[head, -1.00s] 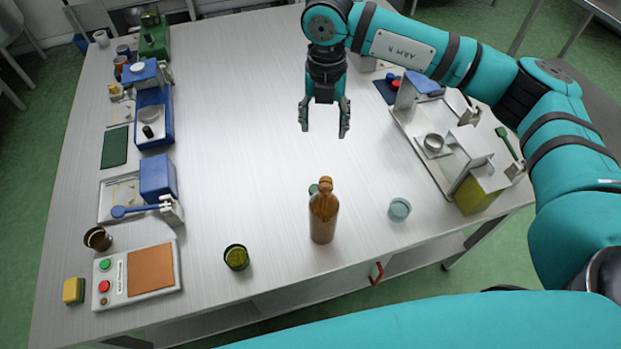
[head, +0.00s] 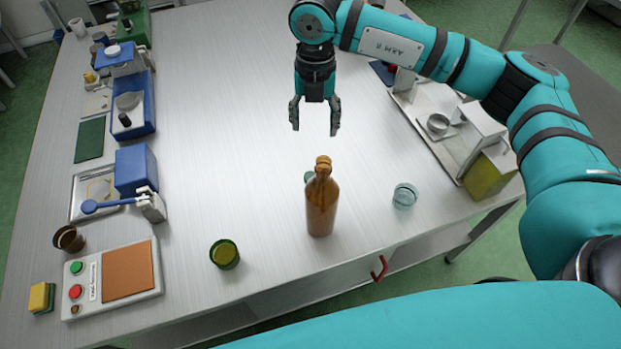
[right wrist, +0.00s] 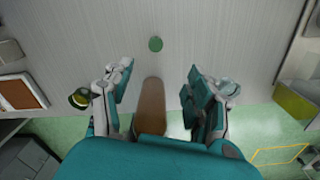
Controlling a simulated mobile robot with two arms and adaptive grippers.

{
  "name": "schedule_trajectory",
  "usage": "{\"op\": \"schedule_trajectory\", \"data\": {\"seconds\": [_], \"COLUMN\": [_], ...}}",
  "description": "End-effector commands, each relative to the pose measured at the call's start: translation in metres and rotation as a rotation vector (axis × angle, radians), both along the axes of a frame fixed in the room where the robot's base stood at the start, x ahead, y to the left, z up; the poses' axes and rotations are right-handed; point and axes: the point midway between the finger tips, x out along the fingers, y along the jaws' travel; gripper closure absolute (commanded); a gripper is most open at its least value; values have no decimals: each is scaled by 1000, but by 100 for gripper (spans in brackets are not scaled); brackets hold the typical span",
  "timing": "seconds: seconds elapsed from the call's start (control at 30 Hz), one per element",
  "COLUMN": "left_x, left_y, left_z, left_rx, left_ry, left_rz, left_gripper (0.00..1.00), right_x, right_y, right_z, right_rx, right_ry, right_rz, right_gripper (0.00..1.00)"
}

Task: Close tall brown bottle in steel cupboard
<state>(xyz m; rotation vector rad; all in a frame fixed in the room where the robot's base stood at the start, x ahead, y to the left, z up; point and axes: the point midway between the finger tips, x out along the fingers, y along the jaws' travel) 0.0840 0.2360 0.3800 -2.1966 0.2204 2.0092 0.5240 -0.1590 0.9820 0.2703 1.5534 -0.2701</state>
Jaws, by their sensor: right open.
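The tall brown bottle (head: 321,208) stands upright near the front edge of the steel table. Its top is tan; I cannot tell whether that is a stopper. A small green disc (head: 309,176) shows partly behind the bottle's neck; it lies clear on the table in the right wrist view (right wrist: 155,44). My right gripper (head: 315,125) is open and empty, pointing down beyond the bottle in the head view. In the right wrist view the bottle (right wrist: 150,104) shows between the spread fingers, without visible contact. My left gripper is not in view. No cupboard interior shows.
A green jar (head: 224,254) stands left of the bottle and a clear glass cup (head: 405,195) right of it. A red handle (head: 379,268) sits at the table's front. A button panel (head: 112,280) lies at front left. The table's middle is clear.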

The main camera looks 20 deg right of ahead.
Motion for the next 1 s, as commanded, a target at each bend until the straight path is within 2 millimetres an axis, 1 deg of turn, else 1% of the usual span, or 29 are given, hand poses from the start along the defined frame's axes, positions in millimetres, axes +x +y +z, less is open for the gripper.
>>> {"op": "schedule_trajectory", "data": {"seconds": [0.17, 0.27, 0.37, 0.6, 0.7, 0.83, 1.0], "left_x": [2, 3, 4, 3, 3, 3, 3], "left_y": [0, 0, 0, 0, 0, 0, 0], "left_z": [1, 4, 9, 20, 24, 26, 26], "left_rx": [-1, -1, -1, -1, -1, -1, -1], "left_ry": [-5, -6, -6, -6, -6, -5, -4], "left_rz": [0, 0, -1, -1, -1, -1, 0], "left_gripper": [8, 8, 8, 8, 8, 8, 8], "right_x": [0, -1, -2, -1, -1, 0, 0], "right_y": [0, 0, 0, 0, 1, 1, 1], "right_z": [-1, -9, -26, -79, -98, -115, -122], "right_rx": [0, -1, -1, -1, -1, 1, 0], "right_ry": [0, 3, 6, 5, 4, 2, 0], "right_rz": [0, 0, 0, 0, 0, 0, 1], "right_gripper": [43, 43, 43, 43, 43, 43, 43]}}
